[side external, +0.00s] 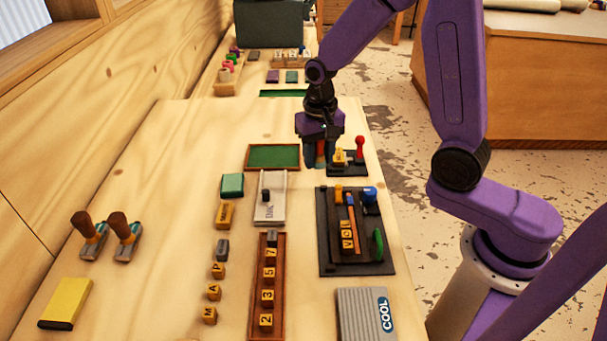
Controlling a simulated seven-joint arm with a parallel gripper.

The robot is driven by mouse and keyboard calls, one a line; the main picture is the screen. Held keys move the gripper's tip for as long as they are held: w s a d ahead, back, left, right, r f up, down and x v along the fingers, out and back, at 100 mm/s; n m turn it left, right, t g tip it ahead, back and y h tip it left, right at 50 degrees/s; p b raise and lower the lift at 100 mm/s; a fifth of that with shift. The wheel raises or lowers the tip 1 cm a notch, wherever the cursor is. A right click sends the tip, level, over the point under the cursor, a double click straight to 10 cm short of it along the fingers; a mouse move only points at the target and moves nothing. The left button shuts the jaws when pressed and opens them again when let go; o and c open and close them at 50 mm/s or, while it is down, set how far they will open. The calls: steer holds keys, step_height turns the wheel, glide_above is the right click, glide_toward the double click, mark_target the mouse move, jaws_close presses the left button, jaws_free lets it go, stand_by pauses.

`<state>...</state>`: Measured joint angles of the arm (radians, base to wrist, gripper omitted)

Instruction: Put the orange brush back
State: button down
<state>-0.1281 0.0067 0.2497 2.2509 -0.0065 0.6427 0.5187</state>
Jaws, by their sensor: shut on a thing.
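My gripper (318,158) points down over the far right part of the table, just left of a small black tray. It is shut on a small orange-red thing (320,149) that is mostly hidden between the fingers. I cannot tell its full shape or whether it touches the table. A thin orange stick with a blue end (351,214) lies lengthwise in the larger black tray (328,255), nearer the camera. I cannot tell which of these two is the orange brush.
The small black tray holds a red-knobbed piece (360,148) and a yellow block (340,157). A green pad (273,156) lies left of my gripper. Lettered blocks, a numbered wooden rack (268,308) and a grey COOL box (358,315) stand nearer.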

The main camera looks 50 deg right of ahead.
glide_above(304, 185)
step_height(304, 185, down, 5)
steer(key=shift+a+f, duration=0.1)
steer(key=shift+f, duration=1.5)
steer(key=shift+f, duration=0.15)
steer(key=c, duration=0.9)
jaws_free()
step_height(304, 185, up, 12)
steer(key=shift+r, duration=0.2)
